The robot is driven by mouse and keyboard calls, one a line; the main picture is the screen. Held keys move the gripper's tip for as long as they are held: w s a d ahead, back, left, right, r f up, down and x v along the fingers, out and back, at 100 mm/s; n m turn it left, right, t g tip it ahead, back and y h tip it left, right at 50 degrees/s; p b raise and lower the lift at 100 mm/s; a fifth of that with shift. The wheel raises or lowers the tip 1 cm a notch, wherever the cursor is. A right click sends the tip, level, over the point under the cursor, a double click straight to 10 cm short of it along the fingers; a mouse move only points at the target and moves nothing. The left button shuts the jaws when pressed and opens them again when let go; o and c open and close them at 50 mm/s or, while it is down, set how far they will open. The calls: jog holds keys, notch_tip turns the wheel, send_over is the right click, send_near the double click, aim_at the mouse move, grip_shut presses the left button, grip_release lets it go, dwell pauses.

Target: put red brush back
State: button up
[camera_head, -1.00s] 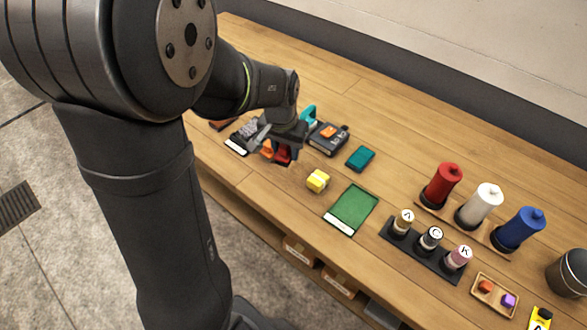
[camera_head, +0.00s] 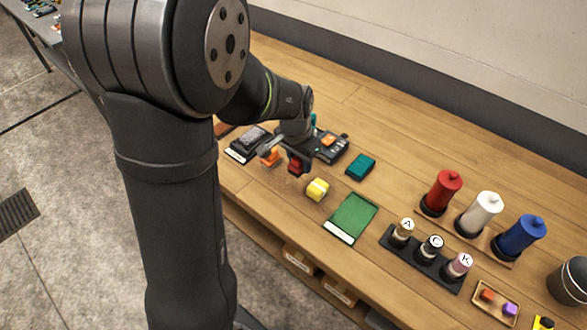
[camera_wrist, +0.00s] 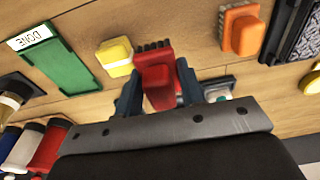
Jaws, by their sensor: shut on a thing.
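The red brush (camera_head: 295,167) is between the jaws of my gripper (camera_head: 296,163), which is shut on it. In the wrist view the red brush (camera_wrist: 156,82) points its dark red bristles away from my gripper (camera_wrist: 158,92). I cannot tell for sure whether it clears the table. The orange brush (camera_head: 270,157) is just left of it, and the yellow brush (camera_head: 317,189) is to its right and nearer the front. The green mat (camera_head: 351,217) lies further right; its label reads DONE in the wrist view (camera_wrist: 55,62).
A dark tray with a grey pad (camera_head: 249,141) lies left of the orange brush. A dark device with an orange top (camera_head: 330,143) stands behind my gripper, and a teal block (camera_head: 361,166) to the right. Lettered bottles (camera_head: 431,245) and red, white and blue dispensers (camera_head: 485,210) stand further right.

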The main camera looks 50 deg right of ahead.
aim_at(294, 178)
jog(key=shift+w+d+f, duration=0.1)
jog(key=shift+w+f, duration=0.3)
jog(key=shift+w, duration=0.2)
jog(key=shift+w+f, duration=0.4)
jog(key=shift+w, duration=0.15)
jog(key=shift+f, duration=1.85)
jog(key=shift+f, duration=0.2)
jog(key=o, duration=1)
jog(key=r, duration=0.4)
jog(key=a+r, duration=0.1)
jog(key=r, duration=0.7)
jog(key=shift+a+r, duration=0.15)
jog(key=shift+a, duration=0.05)
